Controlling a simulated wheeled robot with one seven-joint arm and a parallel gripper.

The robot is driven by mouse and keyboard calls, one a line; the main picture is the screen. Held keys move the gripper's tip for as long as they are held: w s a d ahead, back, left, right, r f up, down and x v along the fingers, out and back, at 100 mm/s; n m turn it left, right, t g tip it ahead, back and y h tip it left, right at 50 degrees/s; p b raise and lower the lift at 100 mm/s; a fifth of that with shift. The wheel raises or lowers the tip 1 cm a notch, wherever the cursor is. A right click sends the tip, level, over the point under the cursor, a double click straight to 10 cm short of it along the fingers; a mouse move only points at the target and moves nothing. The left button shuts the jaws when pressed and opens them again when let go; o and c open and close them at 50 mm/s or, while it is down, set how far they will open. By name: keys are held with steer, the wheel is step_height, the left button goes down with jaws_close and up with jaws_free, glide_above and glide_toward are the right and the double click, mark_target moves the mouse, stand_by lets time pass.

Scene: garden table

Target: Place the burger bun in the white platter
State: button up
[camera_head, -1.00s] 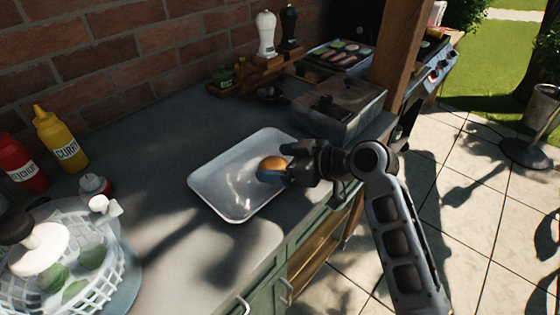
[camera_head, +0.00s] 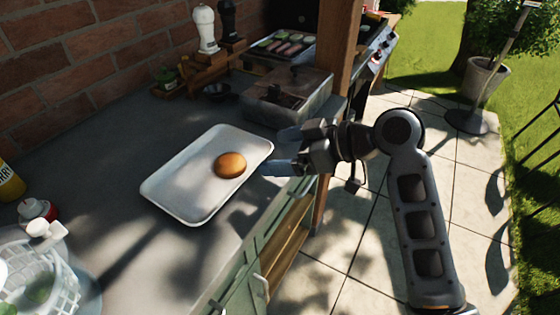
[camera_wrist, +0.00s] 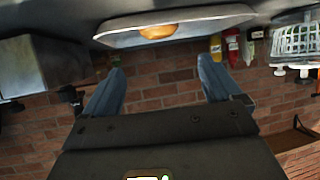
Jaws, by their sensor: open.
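The burger bun (camera_head: 230,165), round and golden brown, lies in the white platter (camera_head: 180,195), toward its right part. The platter is a shallow rectangular tray on the grey counter. My gripper (camera_head: 278,152) is open and empty, just right of the platter and apart from the bun. In the wrist view, which looks upside down, the bun (camera_wrist: 158,32) shows in the platter (camera_wrist: 205,22) beyond the two spread fingers of my gripper (camera_wrist: 162,78).
A wooden rack with a white mill (camera_head: 205,30) is by the brick wall. The counter's front edge drops to green cabinets.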

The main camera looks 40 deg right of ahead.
steer(key=shift+s, duration=0.1)
steer(key=s+f+m+h, duration=0.1)
steer(key=s+f, duration=0.1)
steer(key=s+a+f+m+h, duration=0.1)
steer(key=f, duration=0.2)
steer(key=s+a+f+m, duration=0.1)
steer(key=s+f, duration=0.1)
steer(key=shift+s+f+m+h, duration=0.2)
steer(key=shift+s+m+h, duration=0.1)
steer(key=shift+s+h, duration=0.1)
steer(key=s+a+f+m+t+h, duration=0.1)
steer(key=s+h, duration=0.1)
steer(key=s, duration=0.6)
steer(key=s+a+f+m+h, duration=0.2)
steer(key=s, duration=0.6)
steer(key=s+a+r+t, duration=0.2)
steer(key=s+a+r, duration=0.1)
steer(key=s+r, duration=0.4)
steer(key=s, duration=0.3)
steer(key=shift+r+n+y, duration=0.4)
